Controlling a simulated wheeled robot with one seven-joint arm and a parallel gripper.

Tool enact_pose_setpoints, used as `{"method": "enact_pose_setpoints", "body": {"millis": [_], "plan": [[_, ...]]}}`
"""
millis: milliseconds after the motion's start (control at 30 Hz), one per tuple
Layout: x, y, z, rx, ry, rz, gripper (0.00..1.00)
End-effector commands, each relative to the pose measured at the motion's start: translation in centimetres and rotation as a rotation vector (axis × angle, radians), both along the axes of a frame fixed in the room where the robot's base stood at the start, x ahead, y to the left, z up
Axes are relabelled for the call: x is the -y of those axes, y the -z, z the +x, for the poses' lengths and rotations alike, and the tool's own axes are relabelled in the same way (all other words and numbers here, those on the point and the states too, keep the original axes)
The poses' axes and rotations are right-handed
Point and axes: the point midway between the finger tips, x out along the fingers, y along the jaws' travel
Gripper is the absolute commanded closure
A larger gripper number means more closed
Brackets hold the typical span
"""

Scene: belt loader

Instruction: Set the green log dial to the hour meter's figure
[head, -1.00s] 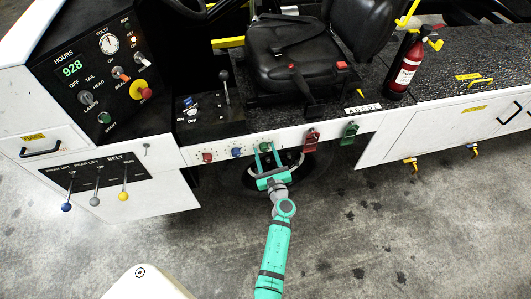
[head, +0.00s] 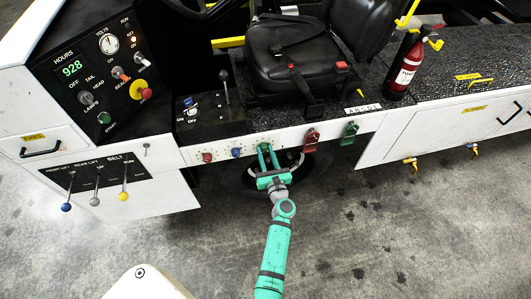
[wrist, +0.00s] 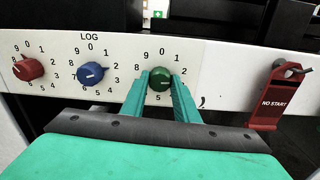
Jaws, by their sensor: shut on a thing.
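The green log dial (wrist: 160,79) is the right one of three dials on the white LOG panel (wrist: 121,48) in the wrist view. My gripper (wrist: 160,76) is shut on it, one finger on each side. In the head view my gripper (head: 266,146) reaches the panel and mostly hides the green dial. Its pointer is hard to read, and some numerals around it are covered by the fingers. The blue dial (wrist: 90,72) has its pointer toward the right, near 2. The red dial (wrist: 28,69) is at the left. The hour meter (head: 72,68) shows 928 in green digits.
A red NO START tag (wrist: 277,98) hangs right of the dials in the wrist view. In the head view a green tag (head: 349,133) hangs further right. Three levers (head: 97,185) stand at the left. Open floor lies in front of the panel.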

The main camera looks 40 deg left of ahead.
Motion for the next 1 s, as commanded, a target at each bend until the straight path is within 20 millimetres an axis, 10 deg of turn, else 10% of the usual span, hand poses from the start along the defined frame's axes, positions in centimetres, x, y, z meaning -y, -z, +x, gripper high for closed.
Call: {"method": "enact_pose_setpoints", "body": {"millis": [1000], "plan": [[-0.02,0.13,-0.10,-0.733,-0.002,0.625,0.95]]}}
